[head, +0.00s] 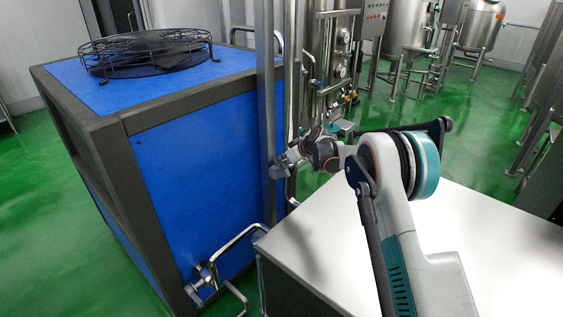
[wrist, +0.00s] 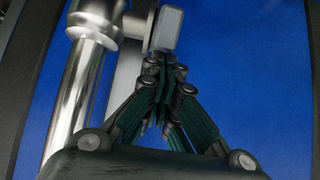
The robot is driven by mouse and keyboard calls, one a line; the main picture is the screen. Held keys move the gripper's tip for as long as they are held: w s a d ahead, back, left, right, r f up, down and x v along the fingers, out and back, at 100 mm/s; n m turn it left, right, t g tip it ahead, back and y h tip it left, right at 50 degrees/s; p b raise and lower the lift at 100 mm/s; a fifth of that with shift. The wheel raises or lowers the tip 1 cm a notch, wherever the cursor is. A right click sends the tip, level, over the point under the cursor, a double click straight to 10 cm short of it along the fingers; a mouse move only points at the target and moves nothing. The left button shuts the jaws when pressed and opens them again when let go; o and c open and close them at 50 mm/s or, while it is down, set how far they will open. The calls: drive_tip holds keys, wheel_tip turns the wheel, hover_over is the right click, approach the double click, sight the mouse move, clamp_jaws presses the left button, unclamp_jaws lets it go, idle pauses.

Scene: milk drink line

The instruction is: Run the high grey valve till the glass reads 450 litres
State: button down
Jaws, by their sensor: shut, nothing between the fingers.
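In the wrist view, my gripper (wrist: 167,72) is shut and empty, its dark green fingers together. Its tips are at the lower edge of a light grey block (wrist: 166,29), which looks like the end of the grey valve's handle. I cannot tell whether they touch. In the head view, the grey valve (head: 278,169) is on the upright pipes beside the blue cabinet, and my arm reaches it from the right. My fingertips are too small there to make out. No glass scale or litre reading can be read in either view.
The blue cabinet (head: 210,165) with a round fan guard (head: 148,52) stands left. A lower pipe with a fitting (head: 203,280) runs along its foot. A white tabletop (head: 480,235) lies below my arm. Steel tanks (head: 408,28) stand behind; green floor (head: 480,100) is open between.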

sight(287, 173)
drive_tip(key=shift+s+d+f, duration=0.25)
drive_tip(key=shift+d, duration=0.05)
drive_tip(key=shift+s+d+f, duration=0.4)
drive_tip(key=shift+d+f, duration=0.15)
drive_tip(key=shift+d, duration=0.05)
drive_tip(key=shift+s+d+f, duration=0.25)
drive_tip(key=shift+s+f, duration=0.05)
drive_tip(key=shift+f, duration=0.15)
drive_tip(key=shift+s+d+f, duration=0.25)
drive_tip(key=shift+f, duration=0.15)
drive_tip(key=shift+d+f, duration=0.1)
